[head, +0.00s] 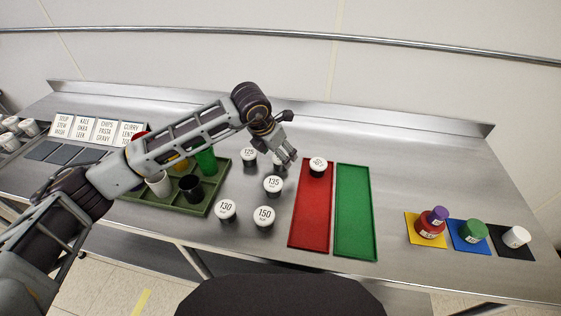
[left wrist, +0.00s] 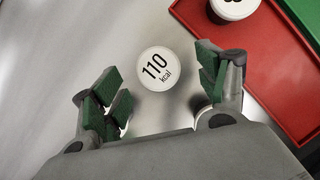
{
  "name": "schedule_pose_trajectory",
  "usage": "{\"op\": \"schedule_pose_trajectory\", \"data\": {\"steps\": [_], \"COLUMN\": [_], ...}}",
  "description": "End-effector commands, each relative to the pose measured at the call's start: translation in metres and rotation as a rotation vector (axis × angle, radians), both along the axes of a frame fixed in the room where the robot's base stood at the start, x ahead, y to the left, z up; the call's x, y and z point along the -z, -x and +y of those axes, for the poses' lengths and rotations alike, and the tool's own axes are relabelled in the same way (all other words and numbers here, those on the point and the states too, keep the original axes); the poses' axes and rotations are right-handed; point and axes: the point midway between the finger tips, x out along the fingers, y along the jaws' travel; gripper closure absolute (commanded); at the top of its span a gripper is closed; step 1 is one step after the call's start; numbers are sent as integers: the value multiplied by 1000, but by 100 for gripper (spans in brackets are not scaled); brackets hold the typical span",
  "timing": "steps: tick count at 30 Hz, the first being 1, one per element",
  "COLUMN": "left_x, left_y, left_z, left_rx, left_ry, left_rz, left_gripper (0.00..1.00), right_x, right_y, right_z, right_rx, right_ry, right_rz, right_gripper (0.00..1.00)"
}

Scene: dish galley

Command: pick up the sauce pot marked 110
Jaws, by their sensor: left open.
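The sauce pot marked 110 (left wrist: 154,69) shows from above in the left wrist view, with a white lid reading 110 kcal. It stands on the steel counter just ahead of and between my left fingers. My left gripper (left wrist: 160,92) is open, with green pads on both sides, and the pads do not appear to touch the pot. My right gripper is not in view.
Pots marked 125 (head: 249,156), 135 (head: 273,185), 130 (head: 226,209) and 150 (head: 264,217) stand close by. Another pot (head: 318,166) stands on the red tray (head: 310,220); a green tray (head: 355,220) lies beside it. An olive tray (head: 205,209) holds cups.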

Motion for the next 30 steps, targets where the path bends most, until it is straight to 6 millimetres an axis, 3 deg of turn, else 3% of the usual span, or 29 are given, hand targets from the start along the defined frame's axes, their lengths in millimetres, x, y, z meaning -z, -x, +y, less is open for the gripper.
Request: {"op": "schedule_pose_trajectory", "data": {"steps": [11,26,30], "left_x": [34,35,35], "left_y": [-12,-13,-13], "left_z": [-8,-8,-8], "left_rx": [0,0,0], "left_ry": [-1,0,1], "left_rz": [1,0,-1], "left_gripper": [26,26,43], "right_x": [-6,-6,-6], "right_y": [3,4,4], "right_z": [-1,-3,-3], "right_rx": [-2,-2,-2], "right_ry": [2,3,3], "right_rz": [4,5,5], "right_gripper": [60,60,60]}}
